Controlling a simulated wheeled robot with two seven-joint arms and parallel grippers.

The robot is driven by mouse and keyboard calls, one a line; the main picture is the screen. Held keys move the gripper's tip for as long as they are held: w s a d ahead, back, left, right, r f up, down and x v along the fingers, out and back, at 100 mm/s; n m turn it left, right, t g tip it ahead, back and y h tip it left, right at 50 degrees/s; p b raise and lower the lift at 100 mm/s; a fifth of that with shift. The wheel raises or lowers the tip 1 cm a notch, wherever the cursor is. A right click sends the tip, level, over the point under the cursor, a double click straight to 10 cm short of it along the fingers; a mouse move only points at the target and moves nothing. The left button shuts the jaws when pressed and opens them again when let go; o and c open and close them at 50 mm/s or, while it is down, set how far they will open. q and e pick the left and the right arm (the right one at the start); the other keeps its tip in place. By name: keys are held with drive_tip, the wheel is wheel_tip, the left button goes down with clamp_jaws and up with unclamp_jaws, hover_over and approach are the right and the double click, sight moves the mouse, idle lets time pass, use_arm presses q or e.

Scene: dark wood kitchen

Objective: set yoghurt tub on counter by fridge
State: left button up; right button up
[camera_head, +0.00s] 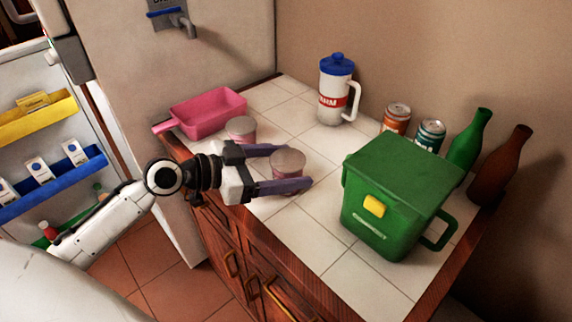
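A pink yoghurt tub (288,171) with a greyish lid is between the two fingers of my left gripper (284,167), over the tiled counter (283,230). One finger passes behind it and the other crosses in front of its lower side. The tub is upright. Its base is hidden, so I cannot tell whether it rests on the tiles or whether the fingers press on it. A second similar tub (241,130) stands behind my gripper near the pink tray. The fridge (38,130) stands open at the left. My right gripper is out of view.
A pink tray (207,113) lies at the counter's back left. A white jug (334,95) with a blue lid, two cans (396,119), a green bottle (468,142) and a brown bottle (500,166) stand along the wall. A green lidded bin (385,215) fills the right. The front tiles are clear.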

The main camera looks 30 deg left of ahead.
use_arm(q)
drive_tip(key=shift+r, duration=0.15)
drive_tip(key=shift+s+a, duration=0.2)
drive_tip(key=b+v, duration=0.2)
drive_tip(key=v, duration=0.7)
drive_tip(key=shift+s+a+r, duration=0.1)
drive_tip(key=shift+s+a, duration=0.05)
drive_tip(key=shift+s, duration=0.2)
drive_tip(key=shift+v, duration=0.85)
